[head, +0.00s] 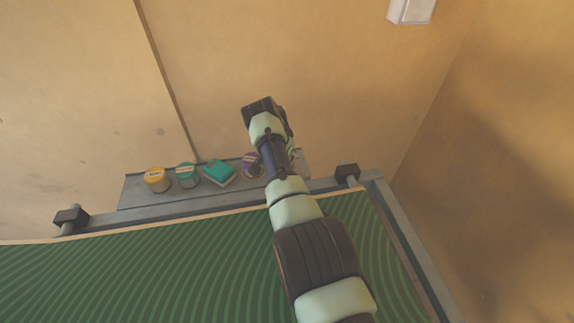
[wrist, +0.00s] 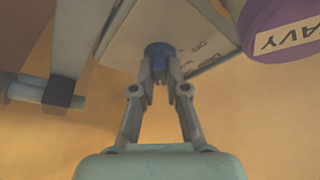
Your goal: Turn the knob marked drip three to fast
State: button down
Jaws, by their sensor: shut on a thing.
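In the wrist view, a blue round knob (wrist: 157,48) sits on a pale panel (wrist: 118,38). Printed marks beside it include "OFF" and a word that looks like "DRIP"; the rest is too small or hidden to read. My gripper (wrist: 160,82) is shut on the knob, with one finger on each side. I cannot tell which mark the knob points at. In the head view, my arm hides the knob, the panel and the gripper's fingers.
A dark clamp (head: 347,170) is at right. A green patterned surface (head: 150,270) lies in front.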

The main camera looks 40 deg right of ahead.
dwell(0.4)
jog(key=c, duration=1.2)
grip_release()
jog(key=v, duration=1.2)
